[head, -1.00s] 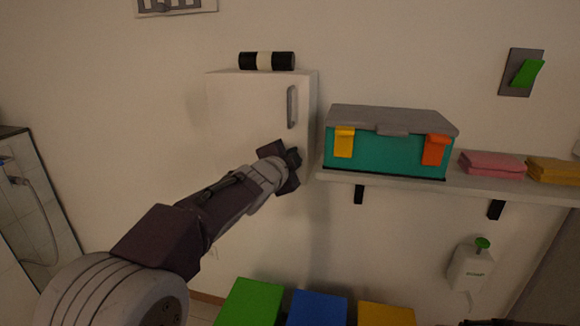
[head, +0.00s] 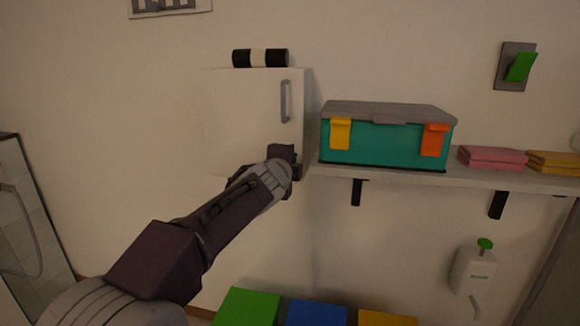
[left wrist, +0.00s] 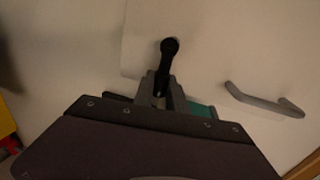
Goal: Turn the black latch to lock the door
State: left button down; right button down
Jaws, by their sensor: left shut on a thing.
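The black latch (left wrist: 168,58) shows in the left wrist view on the white cabinet door (head: 240,115), near the door's lower right corner in the head view. Its round end sticks out beyond my fingertips. My left gripper (left wrist: 161,92) is shut on the latch's arm. In the head view my left gripper (head: 283,165) covers the latch, so its angle is hidden there. The door looks closed, with its grey handle (head: 285,101) above the gripper; the handle also shows in the left wrist view (left wrist: 264,100). My right gripper is not in view.
A teal box (head: 383,145) with a grey lid stands on the shelf (head: 345,175) just right of the cabinet, close to my left gripper. Pink towels (head: 492,157) lie farther right. A black and white roll (head: 260,58) lies on the cabinet top.

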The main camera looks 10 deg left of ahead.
pick_arm(q)
jog(key=shift+f, duration=0.25)
dwell(0.3)
jog(key=c, duration=1.3)
grip_release()
jog(key=shift+c, duration=0.2)
jog(key=shift+r, duration=0.1)
jog(key=s+r, duration=0.1)
jog(key=s, duration=0.7)
jog(key=shift+s+r, duration=0.35)
jog(key=shift+s, duration=0.05)
jog(key=shift+a, duration=0.15)
